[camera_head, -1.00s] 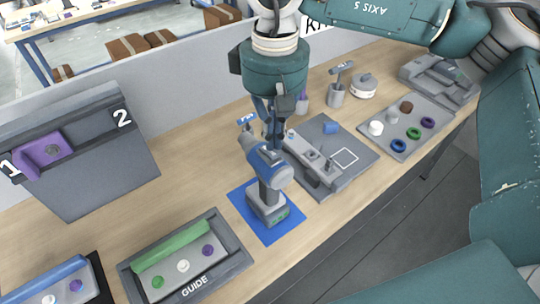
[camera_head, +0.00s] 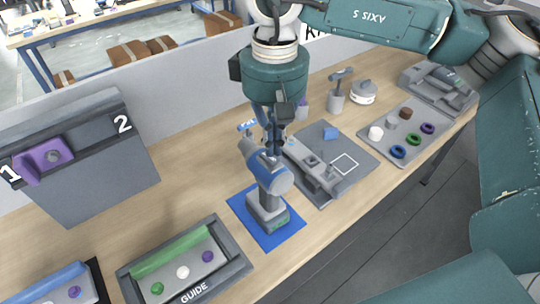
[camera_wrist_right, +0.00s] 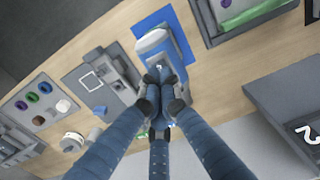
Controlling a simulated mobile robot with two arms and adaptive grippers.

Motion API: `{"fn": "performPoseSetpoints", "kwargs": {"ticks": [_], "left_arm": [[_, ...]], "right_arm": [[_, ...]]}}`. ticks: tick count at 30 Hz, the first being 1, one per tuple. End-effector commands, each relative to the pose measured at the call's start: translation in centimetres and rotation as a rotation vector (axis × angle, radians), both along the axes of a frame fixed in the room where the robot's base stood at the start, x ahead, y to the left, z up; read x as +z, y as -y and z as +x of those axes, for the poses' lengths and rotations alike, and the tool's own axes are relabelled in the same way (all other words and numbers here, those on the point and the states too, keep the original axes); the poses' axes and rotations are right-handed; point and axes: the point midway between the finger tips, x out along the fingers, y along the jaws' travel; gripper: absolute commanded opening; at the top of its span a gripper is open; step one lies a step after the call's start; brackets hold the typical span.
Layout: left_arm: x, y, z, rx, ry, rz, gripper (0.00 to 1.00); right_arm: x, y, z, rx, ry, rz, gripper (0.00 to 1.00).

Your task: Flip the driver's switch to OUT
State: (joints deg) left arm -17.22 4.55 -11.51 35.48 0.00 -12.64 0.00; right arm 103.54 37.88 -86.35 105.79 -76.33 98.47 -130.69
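The blue and grey driver (camera_head: 267,180) stands upright on its grey base on a blue mat (camera_head: 240,208). It also shows in the right wrist view (camera_wrist_right: 160,45), at the top centre. My right gripper (camera_head: 269,147) is above and behind the driver's head, fingers pointing down. In the right wrist view its fingertips (camera_wrist_right: 160,98) are drawn together close to the driver's body. I cannot tell whether they touch it. Nothing shows held between them. The driver's switch is too small or hidden to make out. My left gripper is not in view.
A grey board with a fixture (camera_head: 345,180) is close on the driver's right. The GUIDE tray (camera_head: 238,262) lies at front left. A tray of coloured rings (camera_head: 402,152), a cup (camera_head: 335,102) and a grey stand with a purple block (camera_head: 100,175) are farther off. Bare table lies left of the mat.

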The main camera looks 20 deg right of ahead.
Motion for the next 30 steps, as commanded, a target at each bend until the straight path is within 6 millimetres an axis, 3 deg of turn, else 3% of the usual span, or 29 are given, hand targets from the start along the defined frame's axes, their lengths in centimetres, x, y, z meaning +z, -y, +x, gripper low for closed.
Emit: {"fn": "performPoseSetpoints", "kwargs": {"ticks": [30], "left_arm": [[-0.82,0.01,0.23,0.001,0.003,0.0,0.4]], "right_arm": [[-0.93,0.0,0.0,0.0,0.0,0.0,0.0]]}}
